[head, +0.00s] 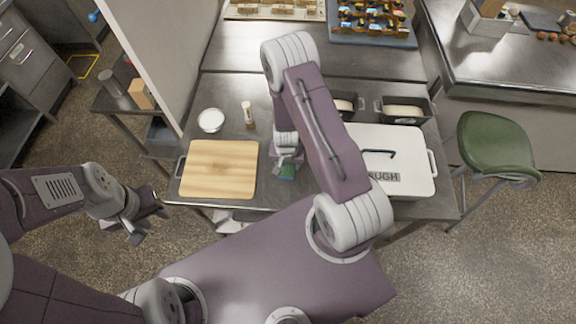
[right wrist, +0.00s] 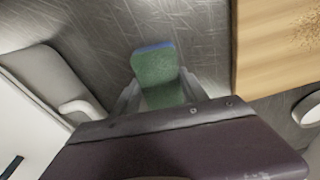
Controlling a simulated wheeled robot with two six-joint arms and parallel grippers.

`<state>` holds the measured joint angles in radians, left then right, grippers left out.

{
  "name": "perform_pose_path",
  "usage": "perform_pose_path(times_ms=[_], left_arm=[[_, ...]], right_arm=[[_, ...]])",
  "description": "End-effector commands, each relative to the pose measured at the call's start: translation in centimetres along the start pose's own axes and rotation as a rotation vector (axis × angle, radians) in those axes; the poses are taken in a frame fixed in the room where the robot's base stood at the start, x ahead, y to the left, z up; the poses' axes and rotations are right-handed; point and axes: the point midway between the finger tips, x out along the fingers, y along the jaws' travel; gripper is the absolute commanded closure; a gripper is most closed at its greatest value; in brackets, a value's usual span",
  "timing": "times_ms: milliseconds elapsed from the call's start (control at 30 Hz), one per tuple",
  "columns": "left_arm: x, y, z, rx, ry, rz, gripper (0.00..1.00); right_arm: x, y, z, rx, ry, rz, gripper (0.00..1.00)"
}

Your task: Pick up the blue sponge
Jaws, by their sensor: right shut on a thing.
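The sponge (right wrist: 155,68) shows a green face and a blue far edge in the right wrist view. It sits between the two fingers of my right gripper (right wrist: 160,95), which is shut on it. In the head view, the sponge (head: 287,173) is a small green-blue patch at the tips of my right gripper (head: 286,165), near the front edge of the steel table (head: 225,95). I cannot tell whether it touches the table. My left gripper (head: 152,226) is open and empty, off the table at the left.
A wooden board (head: 219,169) lies left of the right gripper. A white lidded bin (head: 410,165) stands to its right. A white bowl (head: 210,120), a small bottle (head: 248,114) and loaf tins (head: 403,110) stand behind. A green chair (head: 497,140) is at the right.

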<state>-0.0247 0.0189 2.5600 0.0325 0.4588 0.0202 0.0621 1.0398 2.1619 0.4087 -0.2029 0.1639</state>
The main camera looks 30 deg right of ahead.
Motion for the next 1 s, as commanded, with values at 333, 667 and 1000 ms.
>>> perform_pose_path(times_ms=[333,667,1000], left_arm=[[-0.8,0.0,-0.1,0.0,0.0,0.0,0.64],[1.7,0.0,0.2,0.0,0.0,0.0,0.64],[-3.1,0.1,-0.3,0.0,0.001,0.0,0.64]], right_arm=[[-3.1,-0.1,-0.6,0.001,0.003,-0.002,0.86],[-7.4,4.4,1.9,0.003,0.002,0.0,0.86],[-10.5,7.2,3.0,-0.003,-0.001,0.021,0.86]])
